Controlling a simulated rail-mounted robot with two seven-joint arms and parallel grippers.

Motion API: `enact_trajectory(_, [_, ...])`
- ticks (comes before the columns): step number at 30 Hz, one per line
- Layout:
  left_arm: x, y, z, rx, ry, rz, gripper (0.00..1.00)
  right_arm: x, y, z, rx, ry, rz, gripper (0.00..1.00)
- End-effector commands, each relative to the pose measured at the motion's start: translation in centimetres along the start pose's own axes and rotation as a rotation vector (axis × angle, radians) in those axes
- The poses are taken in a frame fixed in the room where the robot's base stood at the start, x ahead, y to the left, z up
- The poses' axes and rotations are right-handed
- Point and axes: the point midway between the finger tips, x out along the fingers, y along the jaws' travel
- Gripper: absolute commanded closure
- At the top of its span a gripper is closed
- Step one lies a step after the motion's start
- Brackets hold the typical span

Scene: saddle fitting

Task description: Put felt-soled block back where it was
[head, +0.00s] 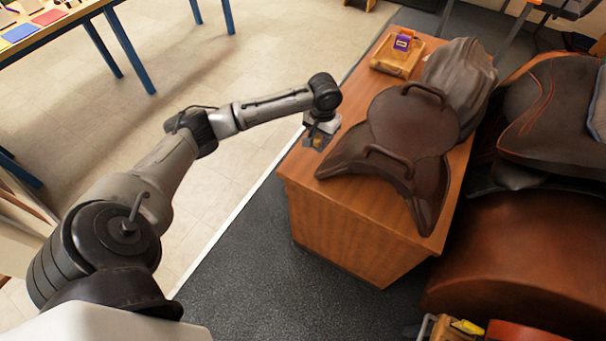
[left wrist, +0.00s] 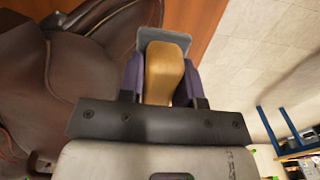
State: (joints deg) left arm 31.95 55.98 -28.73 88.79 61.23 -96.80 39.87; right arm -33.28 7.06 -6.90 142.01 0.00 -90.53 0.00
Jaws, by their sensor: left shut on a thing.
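My left gripper (head: 321,137) is just off the left edge of the wooden bench, beside a dark brown saddle. In the left wrist view my left gripper (left wrist: 160,75) has its two purple-sided fingers shut on a tan, rounded block (left wrist: 164,72). A flat grey piece (left wrist: 163,39) shows at the block's far end; I cannot tell if it is the felt sole. In the head view the block (head: 318,142) is a small tan patch between the fingers, mostly hidden. My right gripper is not in view.
The brown saddle (head: 410,125) covers much of the wooden bench (head: 340,212). A wooden tray (head: 392,63) with a purple item (head: 402,42) sits at the bench's far end, next to a grey draped bundle (head: 460,75). More saddles crowd the right. Floor left of the bench is clear.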

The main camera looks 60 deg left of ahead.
Motion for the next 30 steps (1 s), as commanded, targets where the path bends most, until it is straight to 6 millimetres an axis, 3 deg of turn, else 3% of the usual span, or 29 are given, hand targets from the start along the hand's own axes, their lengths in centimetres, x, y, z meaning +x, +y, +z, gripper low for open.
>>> enact_trajectory(1, [2.5, -1.6, -0.2, -0.018, -0.002, -0.001, 0.87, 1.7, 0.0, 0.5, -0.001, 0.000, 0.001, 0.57])
enact_trajectory(3, [3.9, -3.2, -0.4, -0.034, -0.003, 0.000, 0.87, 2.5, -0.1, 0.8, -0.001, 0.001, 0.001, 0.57])
enact_trajectory(10, [6.7, -6.4, -0.7, -0.062, -0.001, 0.001, 0.87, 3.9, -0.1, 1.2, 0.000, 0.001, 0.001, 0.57])
enact_trajectory(21, [12.2, -7.0, -0.8, -0.067, -0.001, 0.002, 0.87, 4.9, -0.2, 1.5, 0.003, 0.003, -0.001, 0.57])
enact_trajectory(30, [13.8, -6.9, -0.8, -0.067, 0.000, 0.002, 0.87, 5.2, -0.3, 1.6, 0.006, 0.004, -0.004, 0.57])
